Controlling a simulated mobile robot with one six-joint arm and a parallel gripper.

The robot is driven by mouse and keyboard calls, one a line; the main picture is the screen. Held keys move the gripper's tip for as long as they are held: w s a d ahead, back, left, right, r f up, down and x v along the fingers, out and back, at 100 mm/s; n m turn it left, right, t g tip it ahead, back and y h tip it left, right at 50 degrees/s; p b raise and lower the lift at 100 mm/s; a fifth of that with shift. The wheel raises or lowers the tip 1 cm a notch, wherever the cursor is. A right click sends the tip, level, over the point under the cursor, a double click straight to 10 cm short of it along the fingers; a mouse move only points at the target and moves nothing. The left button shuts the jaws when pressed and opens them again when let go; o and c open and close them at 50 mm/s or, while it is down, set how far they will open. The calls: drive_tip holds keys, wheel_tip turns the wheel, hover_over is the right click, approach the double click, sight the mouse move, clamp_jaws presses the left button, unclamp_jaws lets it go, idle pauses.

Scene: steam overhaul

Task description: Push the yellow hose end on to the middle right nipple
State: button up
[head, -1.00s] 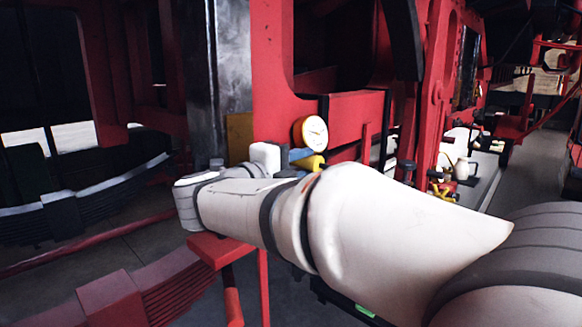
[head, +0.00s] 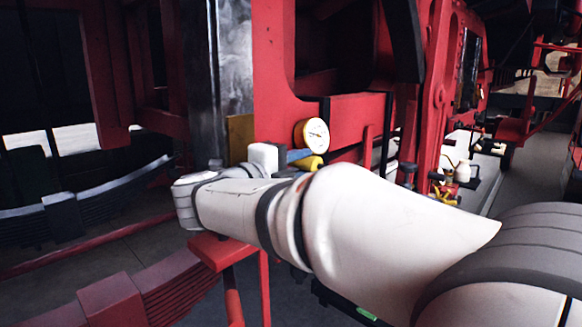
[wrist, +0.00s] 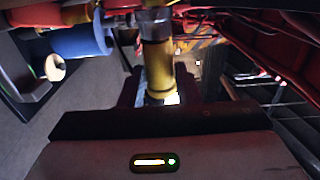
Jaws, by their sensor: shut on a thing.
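In the wrist view a yellow hose end (wrist: 158,68) stands upright in the picture between the dark fingers of my gripper (wrist: 157,88), which is shut on it. A grey, translucent-looking collar (wrist: 155,20) is at the hose end's far tip; whether this is the nipple, and whether the two are joined, I cannot tell. In the head view a yellow piece (head: 313,163) shows just behind my arm, beside a blue piece (head: 299,154). My arm hides the gripper there.
A round white gauge with a yellow rim (head: 315,135) is above the yellow piece, against the red frame (head: 350,120). In the wrist view a blue cylinder (wrist: 82,40) and another yellow part (wrist: 76,14) are close on the left. Red beams crowd the upper right.

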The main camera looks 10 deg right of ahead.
drive_tip(key=shift+w+a, duration=0.5)
drive_tip(key=shift+w, duration=0.15)
drive_tip(key=shift+w+a, duration=0.1)
drive_tip(key=shift+w+a, duration=0.1)
drive_tip(key=shift+w, duration=0.05)
drive_tip(key=o, duration=1.2)
drive_tip(key=shift+c, duration=0.2)
drive_tip(key=shift+a, duration=0.1)
